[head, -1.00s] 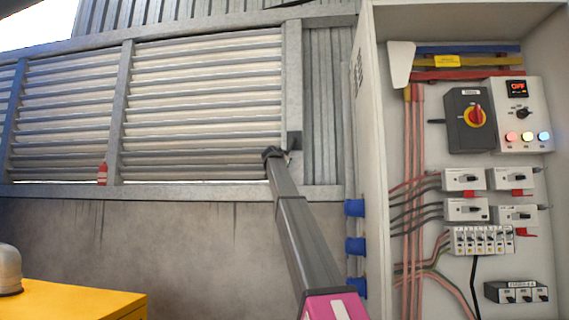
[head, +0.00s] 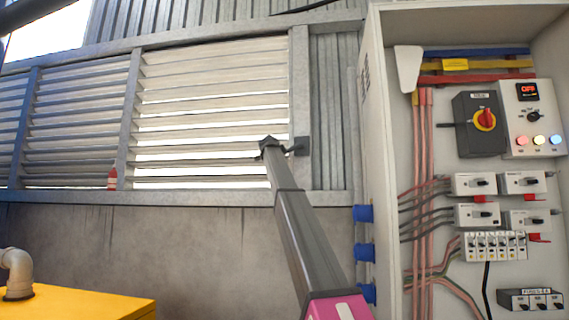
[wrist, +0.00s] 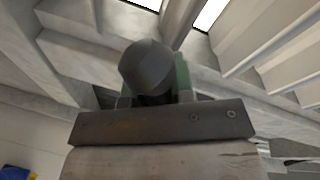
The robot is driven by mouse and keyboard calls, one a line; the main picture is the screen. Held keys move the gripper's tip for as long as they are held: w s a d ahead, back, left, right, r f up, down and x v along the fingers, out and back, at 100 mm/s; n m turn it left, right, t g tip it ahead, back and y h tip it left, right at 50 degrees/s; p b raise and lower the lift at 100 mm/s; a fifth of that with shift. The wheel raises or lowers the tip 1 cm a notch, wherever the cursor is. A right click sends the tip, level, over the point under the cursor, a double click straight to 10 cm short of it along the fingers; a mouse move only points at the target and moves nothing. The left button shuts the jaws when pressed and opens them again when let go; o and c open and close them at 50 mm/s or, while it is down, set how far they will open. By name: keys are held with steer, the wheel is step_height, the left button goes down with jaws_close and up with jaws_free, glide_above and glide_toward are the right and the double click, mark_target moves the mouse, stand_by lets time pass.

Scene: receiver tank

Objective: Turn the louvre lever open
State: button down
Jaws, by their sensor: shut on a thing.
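The louvre lever (head: 297,147) is a short dark handle at the grey post right of the middle louvre panel. It lies about level and reaches left from its dark mount. My gripper (head: 268,146) is at its left end and shut on it. In the wrist view a dark rounded knob (wrist: 147,66) sits just beyond the jaws, with a green part beside it. The finger contact is partly hidden there. The louvre slats (head: 210,100) of this panel are tilted, with bright gaps between them, widest in the lower rows.
An open electrical cabinet (head: 383,150) with switches and cables stands at right, blue sockets (head: 363,213) on its side. A red-and-white object (head: 112,180) stands on the louvre ledge. A yellow box (head: 80,300) with a grey pipe (head: 17,272) is at lower left. The left louvre panel shows narrower gaps.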

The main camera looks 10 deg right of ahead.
steer(key=shift+w+a+r+m+y, duration=0.15)
steer(key=shift+a+r+m, duration=0.15)
steer(key=shift+r+m, duration=0.3)
steer(key=shift+a+r+m+y, duration=0.15)
steer(key=shift+a+r+m, duration=0.1)
steer(key=shift+r+m, duration=0.35)
steer(key=shift+r, duration=0.2)
steer(key=c, duration=1)
jaws_free()
steer(key=shift+o, duration=0.2)
steer(key=shift+s+a, duration=0.2)
steer(key=shift+s, duration=0.4)
steer(key=v, duration=0.9)
steer(key=shift+s+r, duration=0.2)
steer(key=shift+s, duration=0.05)
steer(key=shift+a, duration=0.1)
